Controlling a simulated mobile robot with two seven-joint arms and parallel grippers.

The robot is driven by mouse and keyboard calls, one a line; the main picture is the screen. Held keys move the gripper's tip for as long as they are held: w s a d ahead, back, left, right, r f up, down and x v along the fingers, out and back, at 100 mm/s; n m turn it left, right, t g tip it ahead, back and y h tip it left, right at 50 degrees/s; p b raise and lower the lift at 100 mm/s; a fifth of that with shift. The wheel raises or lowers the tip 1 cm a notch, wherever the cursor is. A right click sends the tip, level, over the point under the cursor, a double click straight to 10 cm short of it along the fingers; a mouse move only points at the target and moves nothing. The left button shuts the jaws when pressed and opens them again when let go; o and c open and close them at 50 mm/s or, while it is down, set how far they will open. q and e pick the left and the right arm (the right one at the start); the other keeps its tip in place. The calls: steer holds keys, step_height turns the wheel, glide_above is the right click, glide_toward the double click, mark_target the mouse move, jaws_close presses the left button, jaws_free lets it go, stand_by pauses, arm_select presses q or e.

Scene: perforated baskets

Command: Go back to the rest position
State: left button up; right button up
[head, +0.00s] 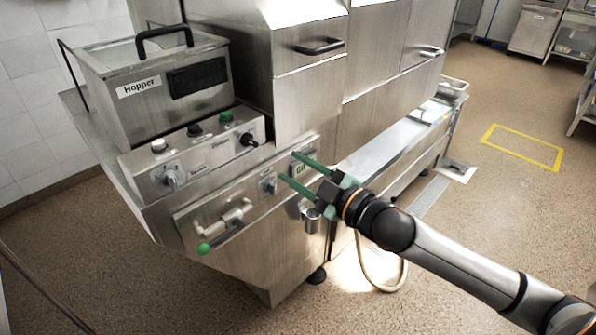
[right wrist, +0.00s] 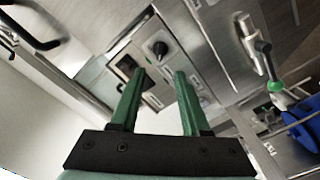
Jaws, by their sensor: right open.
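My right gripper (head: 290,167) reaches in from the lower right with its two green fingers apart and nothing between them. It is in front of the lower control panel (head: 240,195) of a stainless steel machine (head: 300,100), close to a knob (head: 268,185) and a small green display (head: 299,170). Whether the fingertips touch the panel cannot be told. In the right wrist view the open fingers (right wrist: 159,75) point toward the panel with a black knob (right wrist: 157,48). My left gripper is not in view.
A box labelled Hopper (head: 150,95) stands on the machine's left. A lever with a green knob (head: 203,248) sticks out of the panel's lower left. A hose (head: 385,285) hangs below my right arm. Open floor with a yellow outlined rectangle (head: 522,146) lies at the right.

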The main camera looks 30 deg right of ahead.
steer(key=shift+s, duration=0.1)
steer(key=shift+f, duration=0.1)
stand_by(0.4)
steer(key=s+a+f+m+g+h+p, duration=0.1)
steer(key=s+f+m+p, duration=0.15)
steer(key=f, duration=0.45)
steer(key=s+f+m+g+h+p, duration=0.1)
steer(key=s+f+m+g, duration=0.15)
steer(key=f, duration=0.45)
steer(key=s+a+f+m+g+h+p, duration=0.1)
steer(key=s+a+f+m+g, duration=0.1)
steer(key=s+f, duration=0.5)
steer(key=s+a+f+m+g+h+p, duration=0.1)
steer(key=s+f+m, duration=0.3)
steer(key=s+f, duration=0.4)
steer(key=s+a+g, duration=0.1)
steer(key=s, duration=0.1)
steer(key=shift+s+a+f, duration=0.25)
steer(key=shift+s+a, duration=0.15)
steer(key=shift+o, duration=0.2)
steer(key=shift+w, duration=0.1)
